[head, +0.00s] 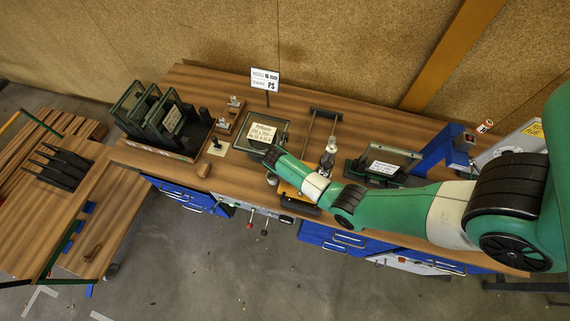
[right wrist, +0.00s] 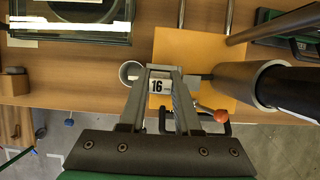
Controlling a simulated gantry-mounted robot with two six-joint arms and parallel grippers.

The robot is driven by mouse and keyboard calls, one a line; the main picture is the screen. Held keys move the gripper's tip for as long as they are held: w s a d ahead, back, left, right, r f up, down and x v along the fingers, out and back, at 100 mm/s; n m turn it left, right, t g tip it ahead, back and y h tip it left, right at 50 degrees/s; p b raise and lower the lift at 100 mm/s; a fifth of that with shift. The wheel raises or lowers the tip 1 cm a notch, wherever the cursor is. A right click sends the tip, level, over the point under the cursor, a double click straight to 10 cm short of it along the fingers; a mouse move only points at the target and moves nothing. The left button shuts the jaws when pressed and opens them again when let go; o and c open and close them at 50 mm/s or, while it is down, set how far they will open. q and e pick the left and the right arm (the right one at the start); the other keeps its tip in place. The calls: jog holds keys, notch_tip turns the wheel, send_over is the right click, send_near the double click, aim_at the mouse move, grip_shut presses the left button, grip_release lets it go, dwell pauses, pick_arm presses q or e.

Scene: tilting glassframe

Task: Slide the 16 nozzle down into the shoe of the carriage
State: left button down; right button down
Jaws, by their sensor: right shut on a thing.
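In the right wrist view my right gripper (right wrist: 160,72) is shut on the 16 nozzle (right wrist: 158,87), whose white label reads 16 between the fingers. The nozzle's lower end is hidden. A grey cylinder with a dark end (right wrist: 240,80), apparently part of the carriage, lies right of the fingers over an orange plate (right wrist: 190,48). In the head view the upright carriage body (head: 328,158) stands by the rails, and my right arm covers the fingers and nozzle. I cannot make out the shoe. My left gripper is not in view.
A round white cup (right wrist: 130,72) is just left of the fingers. A framed glass pane (head: 262,133) lies behind, with a sign (head: 265,80) beyond. Another glass frame (head: 384,163) stands at right, a rack of panes (head: 150,110) at left. Bench front is narrow.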

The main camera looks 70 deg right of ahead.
jog(key=shift+f+b, duration=0.6)
jog(key=shift+f, duration=0.3)
jog(key=c, duration=0.5)
grip_release()
jog(key=shift+p+v, duration=1.45)
jog(key=shift+v, duration=4.4)
